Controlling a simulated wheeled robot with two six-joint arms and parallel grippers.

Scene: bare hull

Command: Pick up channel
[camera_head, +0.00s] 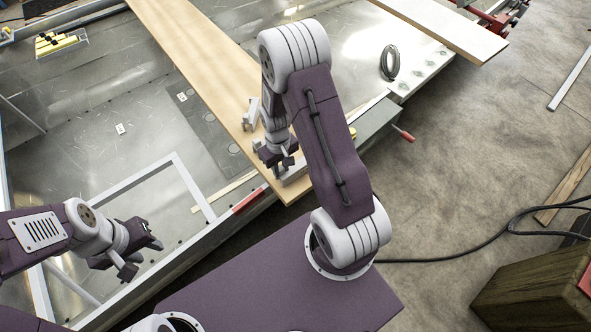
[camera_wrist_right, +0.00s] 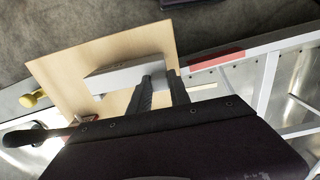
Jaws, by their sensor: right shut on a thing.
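The channel is a short grey metal bar (camera_wrist_right: 118,74), seen in the right wrist view with one end between my right gripper's fingers (camera_wrist_right: 160,82). It lies over the end of a pale wooden plank (camera_wrist_right: 60,75); I cannot tell whether it touches the wood. In the head view the channel (camera_head: 294,172) shows only in part beneath my right gripper (camera_head: 281,160), which is shut on it. My left gripper (camera_head: 143,257) is open and empty above the metal hull floor at the lower left.
The plank (camera_head: 205,55) runs across the hull to its near edge. A red block (camera_head: 249,201) sits on that edge beside the plank. A wooden crate (camera_head: 530,285) stands lower right.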

